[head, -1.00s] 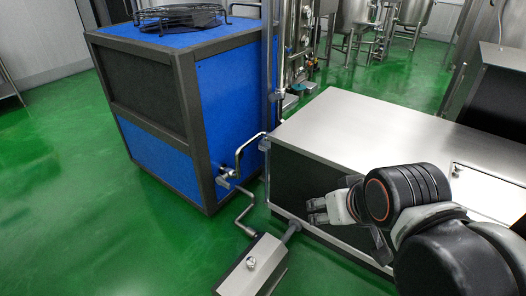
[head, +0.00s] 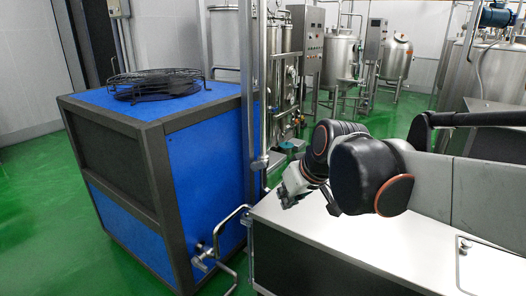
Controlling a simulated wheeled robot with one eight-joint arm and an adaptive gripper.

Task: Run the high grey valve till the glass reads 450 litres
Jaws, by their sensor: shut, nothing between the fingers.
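My gripper (head: 287,197) is shut and empty. It hangs at the end of my black arm, over the left end of the low steel-topped cabinet, pointing down and left. A vertical steel pipe (head: 254,90) stands to its left, beside the blue unit. Behind it is a cluster of upright steel tubes and fittings (head: 283,80). I cannot pick out the high grey valve among them, nor a glass with a litre scale. A small valve-like fitting (head: 203,257) sits low on the pipe by the blue unit, well below the gripper.
The blue unit (head: 195,165) with a black fan grille on top stands at left. The steel cabinet top (head: 345,245) spreads below my arm. Steel tanks (head: 340,55) and control boxes (head: 310,35) stand behind. Green floor (head: 40,220) is open at far left.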

